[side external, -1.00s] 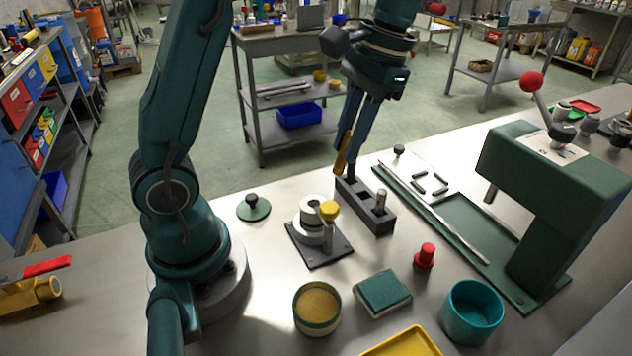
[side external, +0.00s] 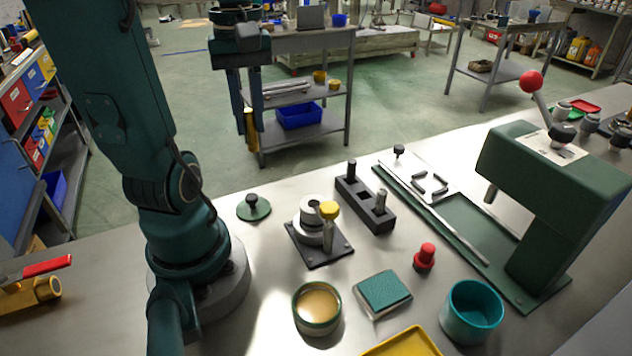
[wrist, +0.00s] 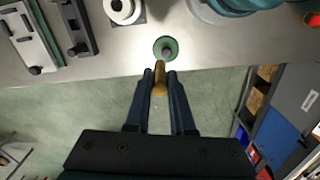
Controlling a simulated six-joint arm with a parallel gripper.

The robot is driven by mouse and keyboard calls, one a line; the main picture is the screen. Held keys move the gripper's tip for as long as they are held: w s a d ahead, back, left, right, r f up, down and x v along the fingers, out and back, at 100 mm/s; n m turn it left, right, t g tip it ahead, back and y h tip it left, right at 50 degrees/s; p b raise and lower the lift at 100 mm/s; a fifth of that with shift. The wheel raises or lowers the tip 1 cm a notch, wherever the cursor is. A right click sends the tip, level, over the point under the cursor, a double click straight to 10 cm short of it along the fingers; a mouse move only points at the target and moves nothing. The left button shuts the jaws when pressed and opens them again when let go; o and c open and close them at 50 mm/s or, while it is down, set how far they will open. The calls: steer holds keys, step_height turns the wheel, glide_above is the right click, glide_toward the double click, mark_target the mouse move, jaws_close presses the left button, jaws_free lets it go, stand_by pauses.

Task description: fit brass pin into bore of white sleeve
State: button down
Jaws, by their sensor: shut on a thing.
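My gripper (side external: 247,138) is shut on the brass pin (side external: 251,130), held in the air left of the bench objects. In the wrist view the brass pin (wrist: 159,80) sits between the fingertips and sticks out past them.
A dark block (side external: 365,206) holds a black and a grey peg, with an open square hole between. A green disc with a black knob (side external: 253,207) lies left of the sleeve. A green press (side external: 545,190) stands at right. Tins and a sponge block sit in front.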

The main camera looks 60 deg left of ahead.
glide_above(313, 198)
steer(key=d, duration=0.1)
step_height(313, 198, down, 7)
steer(key=shift+s+d+f, duration=0.1)
steer(key=shift+s+f, duration=0.05)
steer(key=shift+f, duration=0.85)
steer(key=shift+s+d+f, duration=0.1)
steer(key=shift+s+f, duration=0.05)
steer(key=shift+f, duration=0.8)
steer(key=shift+f, duration=0.6)
steer(key=c, duration=0.8)
jaws_free()
steer(key=shift+o, duration=0.2)
step_height(313, 198, up, 13)
steer(key=s+d+f+m+t, duration=0.2)
steer(key=s+d+m+t, duration=0.2)
steer(key=m, duration=1.1)
steer(key=shift+d+f+m+t, duration=0.4)
steer(key=shift+d+t, duration=0.4)
steer(key=shift+d, duration=0.15)
